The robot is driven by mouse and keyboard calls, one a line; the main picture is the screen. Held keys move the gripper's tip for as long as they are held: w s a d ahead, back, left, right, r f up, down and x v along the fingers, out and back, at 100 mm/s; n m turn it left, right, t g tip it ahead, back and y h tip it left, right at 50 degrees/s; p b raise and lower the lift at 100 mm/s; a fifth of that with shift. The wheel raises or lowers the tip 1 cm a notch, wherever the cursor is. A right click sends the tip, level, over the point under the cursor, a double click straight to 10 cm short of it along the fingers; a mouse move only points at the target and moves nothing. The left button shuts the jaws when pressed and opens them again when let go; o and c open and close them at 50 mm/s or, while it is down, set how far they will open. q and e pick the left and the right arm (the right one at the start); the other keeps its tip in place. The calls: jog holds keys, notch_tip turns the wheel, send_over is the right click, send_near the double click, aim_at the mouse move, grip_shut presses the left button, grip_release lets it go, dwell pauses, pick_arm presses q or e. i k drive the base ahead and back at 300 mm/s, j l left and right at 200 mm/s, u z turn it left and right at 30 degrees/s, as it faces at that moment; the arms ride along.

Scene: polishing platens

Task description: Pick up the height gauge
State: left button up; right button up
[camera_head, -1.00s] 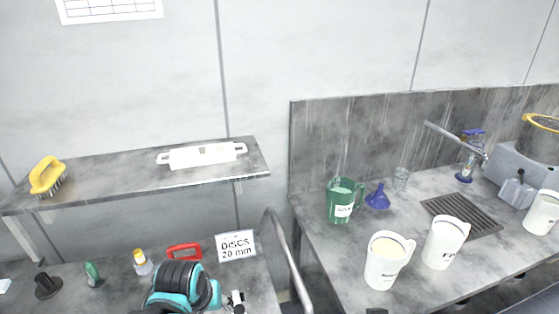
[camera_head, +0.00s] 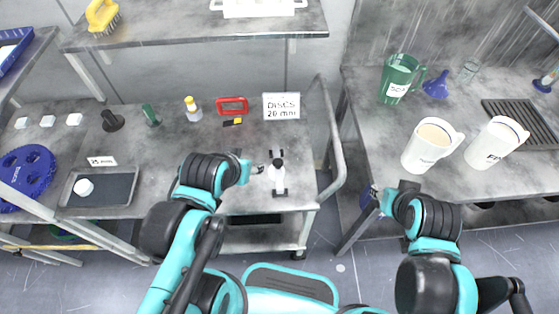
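A small white piece with a black knob and dark feet (camera_head: 278,180) stands at the front right of the left bench; it may be the height gauge, but it is too small to be sure. My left gripper (camera_head: 257,169) is just left of it, over the bench. I cannot tell whether they touch or whether the fingers are open. My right gripper (camera_head: 374,194) is over the gap in front of the right bench, away from the objects. Its fingers are too small to judge.
Behind are a red frame (camera_head: 232,101), a yellow-topped bottle (camera_head: 193,111) and a "DISCS 20 mm" sign (camera_head: 281,106). A grey tray (camera_head: 122,187) lies left. A metal rail (camera_head: 334,150) edges the bench. White jugs (camera_head: 425,147) and a green jug (camera_head: 391,91) stand right.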

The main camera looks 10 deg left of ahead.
aim_at(278, 163)
jog(key=j+u, duration=0.15)
jog(key=u, duration=0.2)
jog(key=j+u, duration=0.2)
jog(key=u, duration=0.15)
jog(key=j+u, duration=0.15)
jog(key=u, duration=0.2)
jog(key=l+z, duration=0.25)
jog(key=k+l+z, duration=0.1)
jog(key=l+z, duration=0.15)
jog(key=j, duration=0.35)
jog(key=i+j+z, duration=0.1)
jog(key=j, duration=0.25)
